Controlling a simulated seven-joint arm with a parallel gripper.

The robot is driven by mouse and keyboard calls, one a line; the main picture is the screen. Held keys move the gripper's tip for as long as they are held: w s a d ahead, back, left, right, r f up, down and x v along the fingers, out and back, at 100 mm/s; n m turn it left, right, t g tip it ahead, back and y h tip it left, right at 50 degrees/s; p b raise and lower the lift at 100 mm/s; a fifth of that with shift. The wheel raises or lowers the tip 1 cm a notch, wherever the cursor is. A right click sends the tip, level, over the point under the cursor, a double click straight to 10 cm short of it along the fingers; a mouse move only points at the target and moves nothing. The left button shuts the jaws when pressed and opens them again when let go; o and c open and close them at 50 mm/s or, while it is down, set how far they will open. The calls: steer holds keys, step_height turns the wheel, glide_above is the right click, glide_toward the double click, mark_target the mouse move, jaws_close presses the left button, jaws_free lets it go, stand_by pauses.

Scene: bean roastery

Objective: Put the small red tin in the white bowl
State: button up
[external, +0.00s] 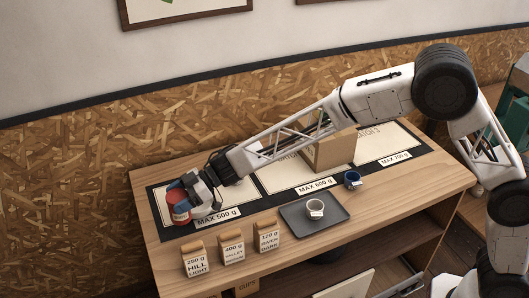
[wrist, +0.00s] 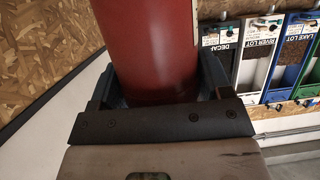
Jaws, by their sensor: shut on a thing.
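A red tin (external: 180,209) with a pale label is at the left end of the table, on or just above the dark mat; I cannot tell whether it touches. My gripper (external: 183,192) is shut on it. In the wrist view the red tin (wrist: 155,50) fills the space between the blue-grey fingers. A small white vessel (external: 315,215), which looks like a cup or bowl, stands on a dark grey tray (external: 295,223) right of the middle. I see no other white bowl.
A small blue cup (external: 352,184) stands behind the tray. A cardboard box (external: 335,152) stands at the back beneath my arm. Several labelled bags (external: 232,251) line the front edge. Labelled bean bins (wrist: 260,55) show in the wrist view.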

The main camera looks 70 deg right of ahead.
steer(key=w+d+n+g+y, duration=0.1)
steer(key=w+d, duration=0.1)
steer(key=d, duration=1)
steer(key=shift+w+r+n+g, duration=0.3)
steer(key=shift+w+n+g, duration=0.05)
steer(key=shift+n+g, duration=0.05)
steer(key=shift+d, duration=0.1)
steer(key=shift+f, duration=2.5)
steer(key=shift+f, duration=0.15)
steer(key=shift+f, duration=2.35)
steer(key=shift+f, duration=0.1)
